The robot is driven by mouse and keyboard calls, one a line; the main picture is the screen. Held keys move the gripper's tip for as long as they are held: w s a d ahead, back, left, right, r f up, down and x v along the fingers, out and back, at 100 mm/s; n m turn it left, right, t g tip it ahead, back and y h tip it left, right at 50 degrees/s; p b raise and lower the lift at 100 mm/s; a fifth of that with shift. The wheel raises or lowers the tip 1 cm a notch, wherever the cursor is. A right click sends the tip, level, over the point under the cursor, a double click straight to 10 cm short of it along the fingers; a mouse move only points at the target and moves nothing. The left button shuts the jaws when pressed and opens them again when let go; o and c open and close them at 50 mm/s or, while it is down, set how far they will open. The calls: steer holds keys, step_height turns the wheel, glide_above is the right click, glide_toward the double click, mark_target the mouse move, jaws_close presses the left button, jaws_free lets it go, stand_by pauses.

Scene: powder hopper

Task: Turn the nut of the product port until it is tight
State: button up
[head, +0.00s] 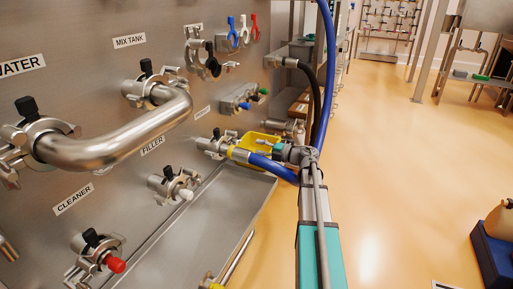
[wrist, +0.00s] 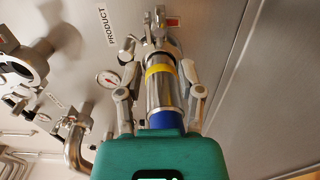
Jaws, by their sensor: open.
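The product port (head: 212,143) is on the steel panel, with a clamp around its joint. In the wrist view its clamp (wrist: 160,42) is at the top centre, by the PRODUCT label (wrist: 106,24). The clamp's nut is small and I cannot make out how tight it is. A steel hose end (wrist: 162,92) with a yellow band runs from the port into a blue hose (head: 267,163). My gripper (wrist: 160,62) is open, its fingers on either side of the hose end and short of the clamp. It also shows in the head view (head: 288,153), right of the port.
A bent steel pipe (head: 115,132) joins two ports at the left. The filler port (head: 172,184) and cleaner port (head: 97,250) sit lower on the panel. A yellow bin (head: 262,143) is behind the hose. A pressure gauge (wrist: 108,79) is beside my left finger.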

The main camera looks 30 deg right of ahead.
mark_target(240, 142)
steer(key=shift+w+a, duration=0.2)
steer(key=shift+x, duration=4.25)
jaws_close()
